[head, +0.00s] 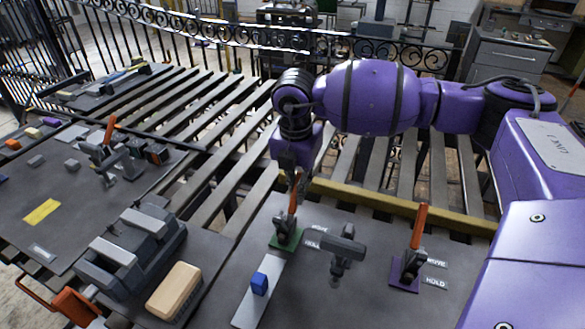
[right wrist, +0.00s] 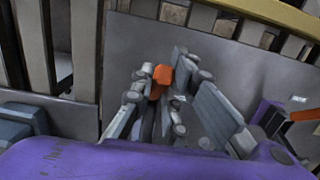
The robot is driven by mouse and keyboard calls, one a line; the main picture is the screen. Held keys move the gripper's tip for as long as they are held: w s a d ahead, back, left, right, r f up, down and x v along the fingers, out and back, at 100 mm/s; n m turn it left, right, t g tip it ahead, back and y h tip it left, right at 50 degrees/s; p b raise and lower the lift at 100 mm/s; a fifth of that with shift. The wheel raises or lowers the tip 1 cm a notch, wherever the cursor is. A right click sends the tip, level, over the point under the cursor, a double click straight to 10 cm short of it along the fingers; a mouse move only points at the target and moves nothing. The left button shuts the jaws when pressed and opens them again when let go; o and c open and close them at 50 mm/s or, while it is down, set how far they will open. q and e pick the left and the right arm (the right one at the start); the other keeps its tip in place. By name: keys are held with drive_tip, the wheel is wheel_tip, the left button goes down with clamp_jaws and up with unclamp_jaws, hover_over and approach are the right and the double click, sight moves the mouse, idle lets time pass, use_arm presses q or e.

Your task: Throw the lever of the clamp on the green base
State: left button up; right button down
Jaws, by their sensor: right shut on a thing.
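The clamp on the green base (head: 285,240) stands on the grey board in the middle of the head view. Its orange lever (head: 292,203) points up, nearly upright. My right gripper (head: 294,178) comes down from above and is shut on the upper end of this lever. In the right wrist view the orange lever tip (right wrist: 162,74) shows between the fingers of my right gripper (right wrist: 158,100). The fingers hide part of the lever, and the green base does not show there. My left gripper is not in view.
A second clamp with an orange lever stands on a purple base (head: 404,274) to the right. A grey T-shaped handle (head: 343,250) stands between the two. A blue block (head: 259,284) sits on a pale strip in front. A yellow rail (head: 400,206) runs behind.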

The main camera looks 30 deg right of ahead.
sight(295, 194)
drive_tip(key=shift+s+a+r+t+h+p, duration=0.4)
drive_tip(key=shift+a+r+t+h+p, duration=0.05)
drive_tip(key=shift+r+t+h, duration=0.1)
drive_tip(key=shift+s+a+r+t+h+p, duration=0.3)
drive_tip(key=shift+s+a+t+h+p, duration=0.3)
drive_tip(key=shift+a+t+h, duration=0.3)
drive_tip(key=shift+s+a+t+h, duration=0.15)
drive_tip(key=shift+s+t+h, duration=0.15)
drive_tip(key=shift+h, duration=0.15)
drive_tip(key=shift+s+a+r, duration=0.1)
drive_tip(key=shift+s+a, duration=0.05)
drive_tip(key=shift+t+h, duration=0.25)
drive_tip(key=shift+h, duration=0.05)
drive_tip(key=c, duration=1.7)
unclamp_jaws()
drive_tip(key=shift+a, duration=0.1)
